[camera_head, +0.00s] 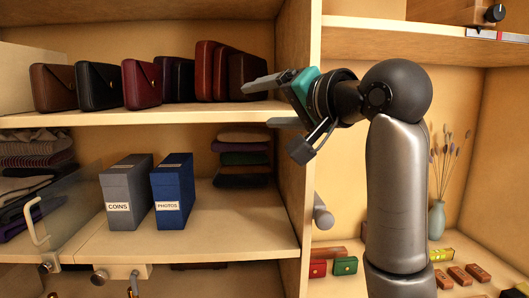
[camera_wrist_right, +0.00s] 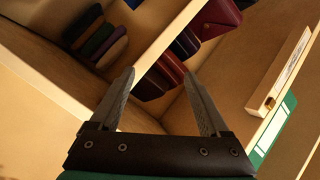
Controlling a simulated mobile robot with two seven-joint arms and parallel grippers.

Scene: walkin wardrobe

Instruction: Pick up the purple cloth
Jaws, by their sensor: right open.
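A stack of folded cloths (camera_head: 243,158) lies on the middle shelf, by the divider. The stack also shows at the upper left of the right wrist view (camera_wrist_right: 95,36), where one cloth looks purple. More dark folded cloths (camera_head: 35,150), some purplish, lie at the far left; I cannot tell which purple cloth is meant. My right gripper (camera_head: 268,102) is open and empty, at the upper shelf's front edge, above and apart from the stack. My left gripper is not in view.
Purses and wallets (camera_head: 142,84) stand on the upper shelf (camera_head: 150,115). A grey COINS box (camera_head: 127,183) and a blue PHOTOS box (camera_head: 172,190) stand left of the stack. The vertical divider (camera_head: 300,130) is close to my right gripper. Bare shelf lies before the stack.

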